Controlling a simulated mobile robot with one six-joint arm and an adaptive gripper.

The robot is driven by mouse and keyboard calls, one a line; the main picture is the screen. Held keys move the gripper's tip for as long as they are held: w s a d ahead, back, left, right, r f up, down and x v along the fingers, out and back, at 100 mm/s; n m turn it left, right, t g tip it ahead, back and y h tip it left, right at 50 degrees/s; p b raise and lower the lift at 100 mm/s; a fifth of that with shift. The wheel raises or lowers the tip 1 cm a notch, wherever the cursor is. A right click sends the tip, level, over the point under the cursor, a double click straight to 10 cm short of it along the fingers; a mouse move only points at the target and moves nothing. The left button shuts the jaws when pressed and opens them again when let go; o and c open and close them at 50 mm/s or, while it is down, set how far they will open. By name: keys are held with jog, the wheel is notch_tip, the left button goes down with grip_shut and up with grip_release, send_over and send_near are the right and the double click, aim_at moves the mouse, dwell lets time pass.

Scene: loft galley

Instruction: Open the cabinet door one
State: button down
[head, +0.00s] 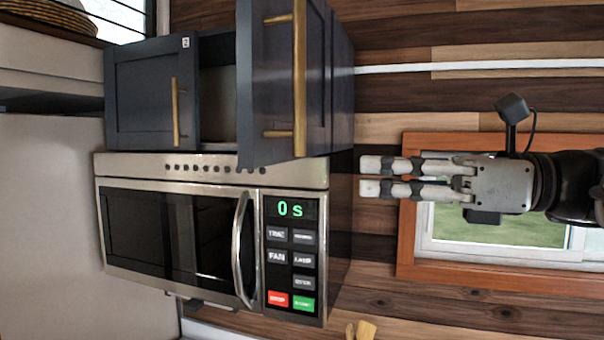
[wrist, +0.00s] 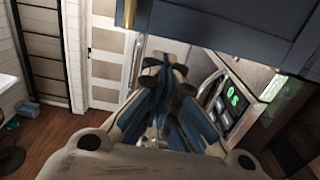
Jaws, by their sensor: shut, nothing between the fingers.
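A dark blue wall cabinet hangs above the microwave in the head view. Its right door (head: 270,70) stands swung outward, showing part of a pale interior (head: 218,95); its long brass handle (head: 300,80) faces me. I see no number on this door. The left door (head: 140,100) looks closed, with a brass handle (head: 175,112) and a small white label, seemingly a 2. My gripper (head: 362,178) is shut and empty, to the right of the open door and below it, touching nothing. In the wrist view the fingers (wrist: 162,72) are below a dark blue panel (wrist: 220,30).
A steel microwave (head: 175,235) sits directly under the cabinet; it also shows in the wrist view (wrist: 232,105). An orange-framed window (head: 408,230) is behind my gripper. A wood-plank wall (head: 420,90) fills the right. Wooden utensils (head: 362,330) show at the bottom edge.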

jog(key=x, duration=1)
jog(key=shift+w, duration=0.1)
